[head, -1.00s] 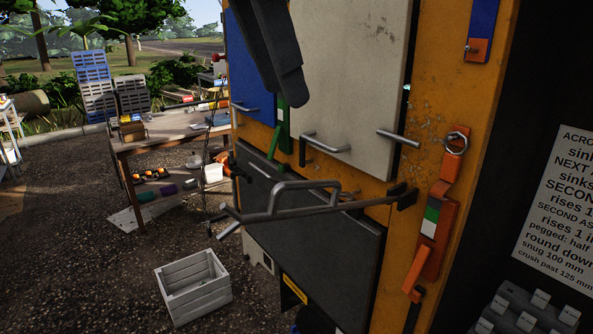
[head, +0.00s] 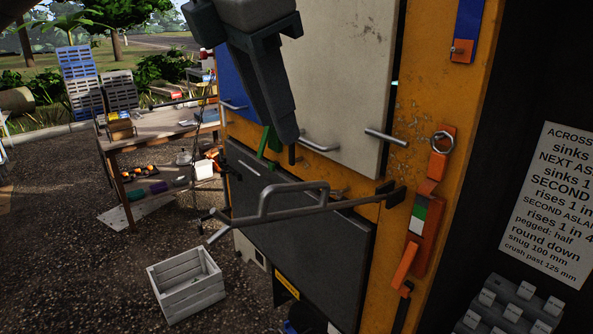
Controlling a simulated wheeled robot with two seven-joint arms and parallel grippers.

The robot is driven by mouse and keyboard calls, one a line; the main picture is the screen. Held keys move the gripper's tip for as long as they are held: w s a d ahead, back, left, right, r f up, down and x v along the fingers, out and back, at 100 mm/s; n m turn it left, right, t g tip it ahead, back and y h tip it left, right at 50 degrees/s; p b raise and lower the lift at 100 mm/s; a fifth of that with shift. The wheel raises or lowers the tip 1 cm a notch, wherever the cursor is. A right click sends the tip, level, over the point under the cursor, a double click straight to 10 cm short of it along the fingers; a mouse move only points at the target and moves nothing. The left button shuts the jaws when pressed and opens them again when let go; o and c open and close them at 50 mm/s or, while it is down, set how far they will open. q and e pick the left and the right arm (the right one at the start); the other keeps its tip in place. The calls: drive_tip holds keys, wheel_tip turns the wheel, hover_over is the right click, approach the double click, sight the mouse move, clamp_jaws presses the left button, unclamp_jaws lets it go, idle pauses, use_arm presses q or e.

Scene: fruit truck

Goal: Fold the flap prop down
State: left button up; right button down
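The flap prop looks to be the grey metal bar (head: 330,207) with a raised handle loop. It is joined to the orange truck side by a dark bracket at its right end and sticks out to the left, in front of a dark grey panel (head: 300,240). My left gripper (head: 287,138) hangs down from the top, above the prop's handle and apart from it. Its fingers overlap from this side, so I cannot tell whether they are open or shut. Nothing shows in it. My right gripper is out of view.
A cream panel (head: 345,85) with metal handles sits above the prop. An orange latch (head: 427,225) with a ring hangs to the right. A white crate (head: 187,285) stands on the gravel below. A wooden table (head: 150,140) with goods stands at left.

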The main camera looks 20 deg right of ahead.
sight(296, 184)
use_arm(q)
drive_tip(key=p+x, duration=0.4)
drive_tip(key=x, duration=0.7)
drive_tip(key=shift+p+x, duration=0.4)
drive_tip(key=shift+x, duration=0.4)
clamp_jaws()
